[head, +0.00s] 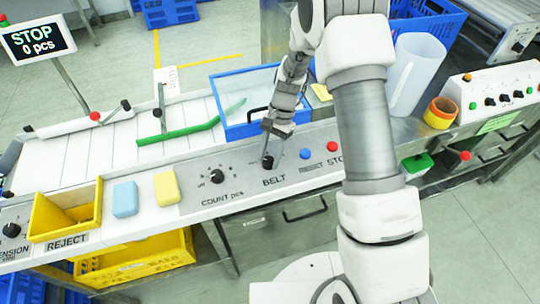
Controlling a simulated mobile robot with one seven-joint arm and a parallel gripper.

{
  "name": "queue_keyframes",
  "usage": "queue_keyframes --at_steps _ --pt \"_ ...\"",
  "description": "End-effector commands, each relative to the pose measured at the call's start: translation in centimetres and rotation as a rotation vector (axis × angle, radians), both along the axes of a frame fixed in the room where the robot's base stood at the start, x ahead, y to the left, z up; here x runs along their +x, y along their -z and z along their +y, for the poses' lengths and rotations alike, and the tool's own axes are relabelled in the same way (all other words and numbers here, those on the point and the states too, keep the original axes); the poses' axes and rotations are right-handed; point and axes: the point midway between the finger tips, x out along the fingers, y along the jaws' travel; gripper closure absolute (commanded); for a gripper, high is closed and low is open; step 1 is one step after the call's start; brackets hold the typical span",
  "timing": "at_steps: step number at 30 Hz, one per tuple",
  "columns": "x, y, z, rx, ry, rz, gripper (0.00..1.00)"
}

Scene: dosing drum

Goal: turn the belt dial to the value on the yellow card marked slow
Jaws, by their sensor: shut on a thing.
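The belt dial (267,163) is a small black knob on the grey control panel, just above the printed word BELT. My gripper (272,151) comes down from above and is shut on the belt dial. The fingers cover part of the knob and its scale, so its setting cannot be read. A small yellow piece (321,92) lies beyond my arm, partly hidden; I cannot tell whether it is the yellow card, and no text on it is readable.
The count dial (217,176) is left of the belt dial; blue (305,153) and red (332,146) buttons are right. Yellow (167,188) and blue (125,199) blocks sit beside the yellow reject bin (66,215). A blue-rimmed tray (228,133) stands behind. The display (38,38) reads STOP, 0 pcs.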

Motion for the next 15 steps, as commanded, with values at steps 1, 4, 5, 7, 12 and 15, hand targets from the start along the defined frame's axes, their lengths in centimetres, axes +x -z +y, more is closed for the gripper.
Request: queue_keyframes --at_steps 1,4,5,7,12,15 --pt "0.11 0.01 0.02 0.000 -0.023 -0.002 1.00" --pt "0.07 0.00 0.05 0.000 -0.067 -0.001 1.00" --pt "0.07 0.01 0.06 0.000 -0.077 -0.001 1.00" --pt "0.08 0.00 0.07 -0.001 -0.096 -0.001 1.00" --pt "0.10 -0.02 0.09 0.000 -0.123 -0.001 1.00" --pt "0.11 -0.02 0.10 0.001 -0.129 -0.002 1.00"
